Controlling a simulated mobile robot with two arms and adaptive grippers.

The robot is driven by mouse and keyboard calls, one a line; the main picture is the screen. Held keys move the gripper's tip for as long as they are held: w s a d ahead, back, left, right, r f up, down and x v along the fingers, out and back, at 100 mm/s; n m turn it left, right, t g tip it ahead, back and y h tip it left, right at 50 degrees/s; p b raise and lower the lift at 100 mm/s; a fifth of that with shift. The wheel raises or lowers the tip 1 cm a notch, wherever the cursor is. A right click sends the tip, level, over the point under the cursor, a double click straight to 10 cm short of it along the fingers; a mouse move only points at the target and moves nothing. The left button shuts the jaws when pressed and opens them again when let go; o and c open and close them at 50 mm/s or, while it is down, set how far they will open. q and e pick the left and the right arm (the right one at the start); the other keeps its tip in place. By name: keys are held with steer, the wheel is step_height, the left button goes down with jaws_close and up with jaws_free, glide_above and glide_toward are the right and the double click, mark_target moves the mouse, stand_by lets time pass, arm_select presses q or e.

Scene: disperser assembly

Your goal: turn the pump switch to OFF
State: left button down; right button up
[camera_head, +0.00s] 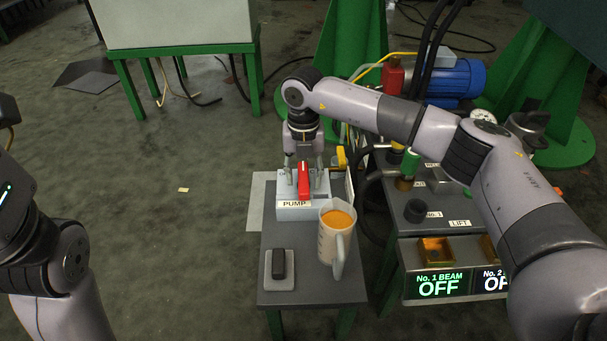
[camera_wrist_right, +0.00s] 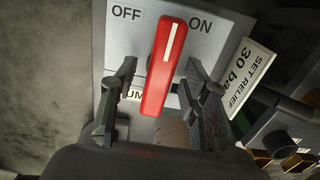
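The pump switch is a red lever (camera_head: 303,181) on a pale grey box labelled PUMP (camera_head: 295,212). In the right wrist view the red lever (camera_wrist_right: 164,66) has a white line, and its top leans right, between the OFF and ON labels, closer to ON. My right gripper (camera_head: 303,170) points down over the box. In the right wrist view its fingers (camera_wrist_right: 158,85) are open, one on each side of the lever. A gap shows at the left finger; the right finger is very close, and I cannot tell whether it touches. My left gripper is not visible, only part of its arm.
A jug of orange liquid (camera_head: 337,232) stands on the small grey table (camera_head: 310,289) right beside the pump box. A black block on a pale plate (camera_head: 279,266) is in front. A control panel with a No. 1 BEAM OFF display (camera_head: 439,284) is at right.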

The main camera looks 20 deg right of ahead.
jaws_close()
stand_by(0.3)
